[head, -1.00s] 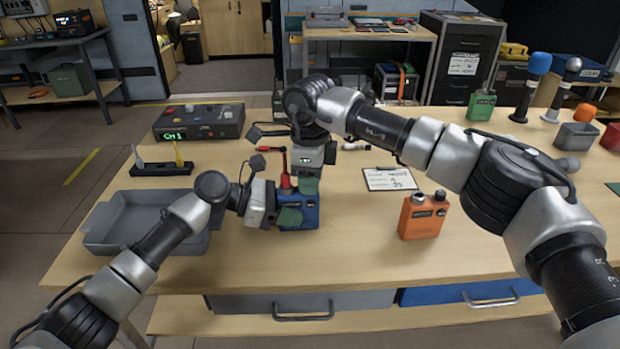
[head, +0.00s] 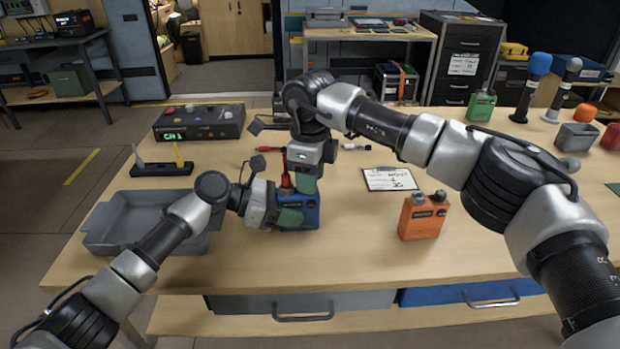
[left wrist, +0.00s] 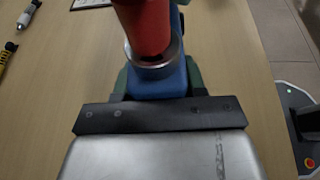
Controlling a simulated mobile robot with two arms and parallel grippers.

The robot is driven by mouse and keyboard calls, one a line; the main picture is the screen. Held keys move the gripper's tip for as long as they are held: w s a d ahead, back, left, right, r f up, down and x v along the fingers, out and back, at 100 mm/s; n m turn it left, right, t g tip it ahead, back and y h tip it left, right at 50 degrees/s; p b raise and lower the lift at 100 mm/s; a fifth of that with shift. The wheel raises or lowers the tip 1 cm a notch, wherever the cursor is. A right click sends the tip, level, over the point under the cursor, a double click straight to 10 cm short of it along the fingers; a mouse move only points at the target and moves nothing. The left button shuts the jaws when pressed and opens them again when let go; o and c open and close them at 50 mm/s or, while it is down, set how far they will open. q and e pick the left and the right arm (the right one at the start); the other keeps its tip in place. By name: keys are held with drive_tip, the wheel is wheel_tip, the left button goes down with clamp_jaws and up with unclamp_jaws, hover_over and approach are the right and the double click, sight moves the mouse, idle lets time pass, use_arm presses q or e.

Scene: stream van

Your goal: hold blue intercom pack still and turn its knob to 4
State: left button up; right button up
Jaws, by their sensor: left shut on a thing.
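The blue intercom pack (head: 311,214) stands upright on the table. In the left wrist view it (left wrist: 160,85) is close ahead, between green finger pads. My left gripper (head: 291,218) is shut on it from the left, low on its body. A red upright part (head: 285,178) with a silver collar is on top of the pack; it is large in the left wrist view (left wrist: 146,28). My right gripper (head: 305,184) points down at the pack's top, beside the red part. Its fingers hide the knob and its setting, and I cannot tell whether they touch it.
An orange pack (head: 424,216) stands to the right, with a clipboard (head: 389,179) behind it. A grey tray (head: 120,243) is at the left. A black box showing CH1 (head: 198,122) and a black rack (head: 160,169) stand behind. The table front is clear.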

drive_tip(key=shift+r, duration=2.65)
use_arm(q)
drive_tip(key=o, duration=1.1)
drive_tip(key=shift+o, duration=0.2)
drive_tip(key=shift+a, duration=0.1)
